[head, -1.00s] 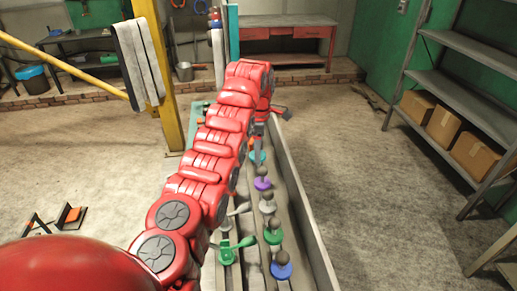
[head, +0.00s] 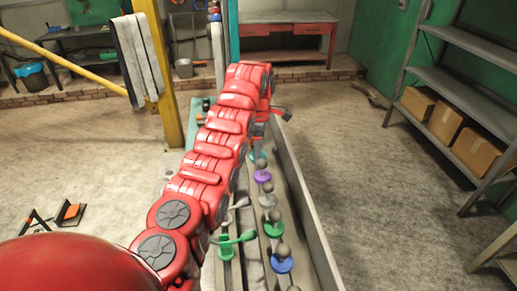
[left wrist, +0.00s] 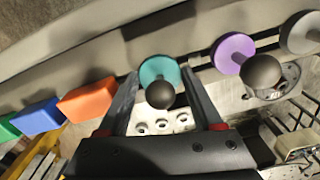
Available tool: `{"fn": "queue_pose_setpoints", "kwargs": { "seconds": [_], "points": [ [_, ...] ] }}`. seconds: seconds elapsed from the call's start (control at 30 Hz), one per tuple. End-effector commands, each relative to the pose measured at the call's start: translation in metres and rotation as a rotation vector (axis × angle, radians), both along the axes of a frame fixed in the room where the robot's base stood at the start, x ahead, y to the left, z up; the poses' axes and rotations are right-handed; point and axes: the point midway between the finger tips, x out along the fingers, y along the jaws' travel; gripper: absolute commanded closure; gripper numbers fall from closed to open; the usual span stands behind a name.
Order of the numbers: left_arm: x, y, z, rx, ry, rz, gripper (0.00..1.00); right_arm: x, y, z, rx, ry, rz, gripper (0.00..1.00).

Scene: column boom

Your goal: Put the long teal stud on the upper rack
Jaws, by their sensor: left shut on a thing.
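A teal stud (left wrist: 153,68) with a dark round knob shows in the left wrist view. It stands between the two fingers of my left gripper (left wrist: 160,79), which is shut on it. In the head view, my red arm hides most of this gripper and only a bit of teal shows below it (head: 257,156). The stud's length and its lower end are hidden. I cannot tell which part is the upper rack. My right gripper is out of view.
A purple stud (head: 263,177), a grey stud, a green stud and a blue stud (head: 282,264) stand in a row in the long grey trough. Orange (left wrist: 87,100) and green blocks lie left in the wrist view. A metal shelf (head: 452,92) with boxes stands right.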

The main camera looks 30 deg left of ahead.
Motion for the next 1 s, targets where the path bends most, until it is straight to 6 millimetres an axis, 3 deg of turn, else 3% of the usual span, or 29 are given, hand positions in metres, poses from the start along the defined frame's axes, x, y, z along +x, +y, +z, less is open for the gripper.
{"fn": "queue_pose_setpoints", "kwargs": {
  "seconds": [0.13,0.17,0.23,0.57,1.0],
  "points": [
    [0.000,0.000,0.000,0.000,-0.001,0.000,1.00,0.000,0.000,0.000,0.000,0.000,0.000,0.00],
    [0.000,0.000,0.000,0.000,-0.001,0.000,0.31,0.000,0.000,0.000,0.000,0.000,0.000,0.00],
    [0.000,0.000,0.000,0.000,-0.001,0.000,0.20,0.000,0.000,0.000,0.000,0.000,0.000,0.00],
    [0.000,0.000,0.001,0.000,-0.001,0.000,0.20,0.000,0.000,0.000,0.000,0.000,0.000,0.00],
    [0.001,0.000,0.028,0.001,-0.003,0.000,0.20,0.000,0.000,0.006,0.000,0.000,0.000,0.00]
  ]
}}
